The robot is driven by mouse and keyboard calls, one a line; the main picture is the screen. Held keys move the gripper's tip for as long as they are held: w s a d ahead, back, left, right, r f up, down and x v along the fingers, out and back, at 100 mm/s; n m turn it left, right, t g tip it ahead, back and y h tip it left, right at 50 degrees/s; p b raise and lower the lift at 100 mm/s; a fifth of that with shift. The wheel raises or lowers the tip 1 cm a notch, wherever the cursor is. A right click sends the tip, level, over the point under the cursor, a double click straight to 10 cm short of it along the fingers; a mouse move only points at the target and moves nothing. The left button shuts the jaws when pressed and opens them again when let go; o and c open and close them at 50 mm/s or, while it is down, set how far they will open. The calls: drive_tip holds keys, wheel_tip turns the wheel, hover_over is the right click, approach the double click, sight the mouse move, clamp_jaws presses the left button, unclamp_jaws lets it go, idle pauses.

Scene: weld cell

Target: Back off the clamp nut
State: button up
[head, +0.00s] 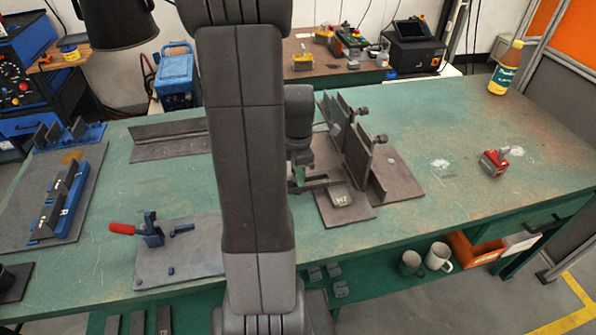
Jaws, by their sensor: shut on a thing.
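A dark fixture stands at the middle of the green bench, with upright steel plates (358,150) on a brown base plate (405,180). Two dark round-headed knobs (381,138) stick out at the right of the uprights. A small grey block with marks like M7 (340,198) sits at the front of the base. My gripper (318,184) is low at the left of the fixture, just behind this block. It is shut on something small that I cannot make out. My arm hides part of the bench, and I cannot tell which part is the clamp nut.
A red-handled clamp (150,232) stands on a plate at the left front. Blue fixtures (62,205) are at the far left. A small red tool (494,162) and a bottle (506,68) are at the right. The bench between fixture and red tool is mostly clear.

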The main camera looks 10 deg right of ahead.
drive_tip(key=o, duration=1)
drive_tip(key=shift+r, duration=0.1)
wheel_tip(320, 180, up, 14)
drive_tip(key=shift+f+p, duration=0.1)
drive_tip(key=shift+p, duration=0.4)
wheel_tip(320, 180, down, 14)
drive_tip(key=shift+f+b, duration=0.1)
drive_tip(key=shift+b, duration=0.45)
